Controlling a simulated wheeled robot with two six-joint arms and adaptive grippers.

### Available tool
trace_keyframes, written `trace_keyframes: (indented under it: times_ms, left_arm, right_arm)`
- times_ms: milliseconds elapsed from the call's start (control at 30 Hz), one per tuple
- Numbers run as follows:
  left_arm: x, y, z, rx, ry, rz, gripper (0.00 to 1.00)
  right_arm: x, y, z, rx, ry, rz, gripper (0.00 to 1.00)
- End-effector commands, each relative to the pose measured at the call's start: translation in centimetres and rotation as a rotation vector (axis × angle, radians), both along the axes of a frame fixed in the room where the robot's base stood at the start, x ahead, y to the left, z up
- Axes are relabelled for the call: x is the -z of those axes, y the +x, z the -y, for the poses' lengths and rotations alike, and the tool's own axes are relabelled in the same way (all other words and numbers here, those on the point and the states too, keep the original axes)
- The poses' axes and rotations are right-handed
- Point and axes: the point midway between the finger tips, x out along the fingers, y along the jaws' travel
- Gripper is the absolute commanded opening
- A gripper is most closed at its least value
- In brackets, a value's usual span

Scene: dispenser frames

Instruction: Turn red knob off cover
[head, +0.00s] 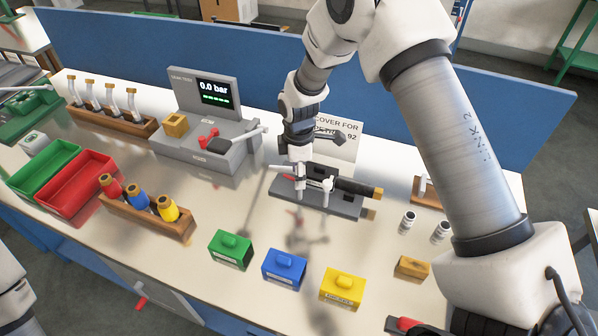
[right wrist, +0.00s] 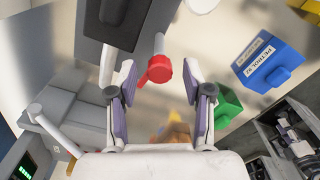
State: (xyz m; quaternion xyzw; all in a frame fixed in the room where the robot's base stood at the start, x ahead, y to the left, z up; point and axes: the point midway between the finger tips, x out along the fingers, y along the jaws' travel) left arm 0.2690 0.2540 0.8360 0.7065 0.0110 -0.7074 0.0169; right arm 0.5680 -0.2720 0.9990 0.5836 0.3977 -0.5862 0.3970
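The red knob (right wrist: 160,69) sits at the end of a short white stem in the right wrist view. It lies between the spread fingertips of my right gripper (right wrist: 159,78), with a gap on each side. In the head view my right gripper (head: 301,182) points down over the grey dispenser frame (head: 345,209), and hides part of it. A dark block (right wrist: 118,22), perhaps the cover, stands beside the stem in the wrist view. My left gripper is not in view.
A sign (head: 345,138) reading "COVER FOR" and "92" stands behind the frame. Green (head: 230,250), blue (head: 284,270) and yellow (head: 342,288) boxes stand in front. The leak tester (head: 205,140) is to the left, near a wooden rack (head: 147,217) of colored bottles.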

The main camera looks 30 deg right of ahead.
Motion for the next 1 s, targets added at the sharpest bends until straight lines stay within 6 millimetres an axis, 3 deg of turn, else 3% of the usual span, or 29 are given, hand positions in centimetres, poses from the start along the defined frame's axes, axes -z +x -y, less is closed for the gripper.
trace_keyframes:
  times_ms: [167,500,633,1000]
  left_arm:
    - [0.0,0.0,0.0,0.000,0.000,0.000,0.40]
    - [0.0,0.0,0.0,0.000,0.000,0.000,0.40]
    - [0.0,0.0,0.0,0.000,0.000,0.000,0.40]
    - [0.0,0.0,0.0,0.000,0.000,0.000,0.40]
  right_arm:
    - [-0.9,0.1,0.0,0.000,0.000,0.003,0.50]
    - [-8.8,0.3,-0.2,-0.001,-0.001,0.004,0.50]
    - [-11.1,0.3,-0.2,-0.001,-0.002,0.001,0.50]
    - [-12.0,0.2,-0.2,-0.001,-0.001,-0.002,0.50]
